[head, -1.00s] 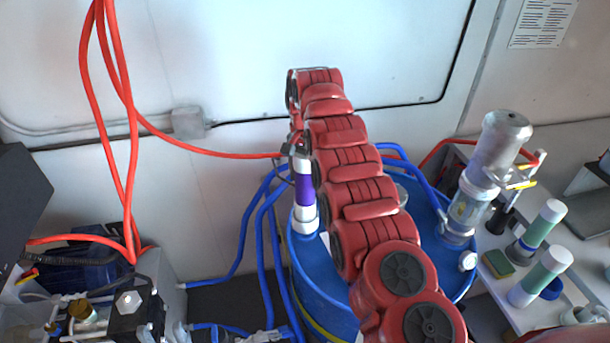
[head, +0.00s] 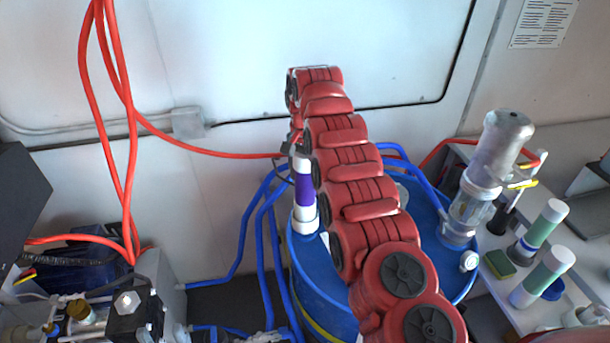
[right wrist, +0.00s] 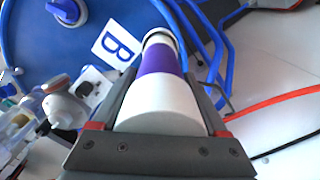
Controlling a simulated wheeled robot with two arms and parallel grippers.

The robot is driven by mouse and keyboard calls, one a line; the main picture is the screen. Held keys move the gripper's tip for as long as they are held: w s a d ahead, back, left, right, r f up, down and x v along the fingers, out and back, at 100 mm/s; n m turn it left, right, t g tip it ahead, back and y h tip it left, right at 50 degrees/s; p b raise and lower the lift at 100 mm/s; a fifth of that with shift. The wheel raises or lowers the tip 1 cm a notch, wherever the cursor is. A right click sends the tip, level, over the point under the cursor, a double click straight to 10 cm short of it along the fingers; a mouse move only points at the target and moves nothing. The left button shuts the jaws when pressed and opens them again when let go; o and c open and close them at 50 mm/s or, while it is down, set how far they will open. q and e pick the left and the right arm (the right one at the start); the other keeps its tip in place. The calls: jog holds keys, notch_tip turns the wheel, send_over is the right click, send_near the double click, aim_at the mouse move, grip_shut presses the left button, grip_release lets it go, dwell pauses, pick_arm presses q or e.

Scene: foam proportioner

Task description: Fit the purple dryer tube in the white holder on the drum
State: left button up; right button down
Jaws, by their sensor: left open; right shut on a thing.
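The purple dryer tube (head: 305,190), purple in the middle with white ends, stands roughly upright at the left edge of the blue drum (head: 320,290). My right gripper (head: 298,148) is shut on its upper white end. In the right wrist view the tube (right wrist: 158,75) lies between the dark fingers of my right gripper (right wrist: 160,128), its far end towards the drum. A white ring (right wrist: 161,36) shows at that far end, probably the holder; I cannot tell whether the tube is seated in it. My left gripper is not to be made out in the head view.
Blue hoses (head: 262,250) run beside the drum on the left. A clear and metal cylinder (head: 490,170) stands at its right. Green-and-white tubes (head: 543,275) and a sponge (head: 498,264) are on the right bench. Red hoses (head: 120,150) hang at the left.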

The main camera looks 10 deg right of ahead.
jog(key=shift+f+b, duration=0.5)
jog(key=shift+f, duration=0.05)
dwell(0.4)
jog(key=shift+c, duration=0.9)
grip_release()
jog(key=shift+r, duration=0.1)
